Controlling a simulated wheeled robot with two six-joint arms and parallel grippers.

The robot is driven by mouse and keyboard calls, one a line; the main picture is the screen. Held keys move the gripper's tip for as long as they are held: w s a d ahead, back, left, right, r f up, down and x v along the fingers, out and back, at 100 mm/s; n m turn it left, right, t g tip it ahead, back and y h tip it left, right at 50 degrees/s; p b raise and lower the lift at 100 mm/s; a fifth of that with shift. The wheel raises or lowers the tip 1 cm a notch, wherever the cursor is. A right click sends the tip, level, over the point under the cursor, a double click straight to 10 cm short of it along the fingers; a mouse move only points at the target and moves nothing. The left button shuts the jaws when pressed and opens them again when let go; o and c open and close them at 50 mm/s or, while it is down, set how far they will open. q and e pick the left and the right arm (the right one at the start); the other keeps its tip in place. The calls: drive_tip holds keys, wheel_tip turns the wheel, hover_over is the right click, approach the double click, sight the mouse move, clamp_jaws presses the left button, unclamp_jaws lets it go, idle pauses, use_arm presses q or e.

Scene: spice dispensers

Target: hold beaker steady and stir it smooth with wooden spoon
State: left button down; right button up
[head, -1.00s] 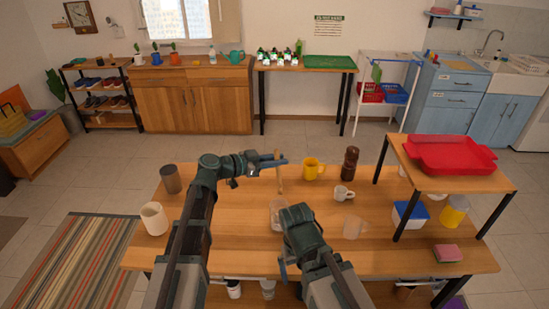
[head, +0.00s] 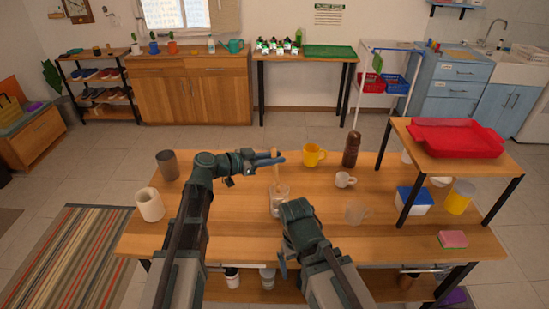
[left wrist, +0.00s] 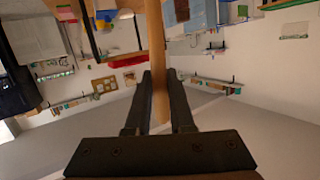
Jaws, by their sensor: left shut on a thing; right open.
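My left gripper (head: 276,158) is shut on the wooden spoon (head: 276,174). The spoon's handle also shows between the fingers in the left wrist view (left wrist: 156,60). In the head view the spoon points down into the clear beaker (head: 279,198), which stands on the table. How deep its lower end sits cannot be told.
A yellow mug (head: 313,155), brown grinder (head: 351,150) and white cup (head: 345,180) stand behind right. A clear cup (head: 356,213) stands right. A raised shelf with a red tray (head: 458,139) stands at the right.

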sight(280, 200)
use_arm(q)
drive_tip(key=shift+w+d+f+b, duration=0.15)
drive_tip(key=shift+w+f+b, duration=0.1)
drive_tip(key=shift+f+b, duration=1.45)
drive_tip(key=shift+w+d+f+b, duration=0.1)
drive_tip(key=shift+w+f+b, duration=0.1)
drive_tip(key=shift+f+b, duration=1.55)
drive_tip(key=shift+w+d+f+b, duration=0.15)
drive_tip(key=shift+w+f+b, duration=0.1)
drive_tip(key=shift+f+b, duration=1.45)
use_arm(e)
wheel_tip(280, 200, down, 11)
drive_tip(key=shift+r, duration=0.2)
use_arm(q)
drive_tip(key=shift+f, duration=0.1)
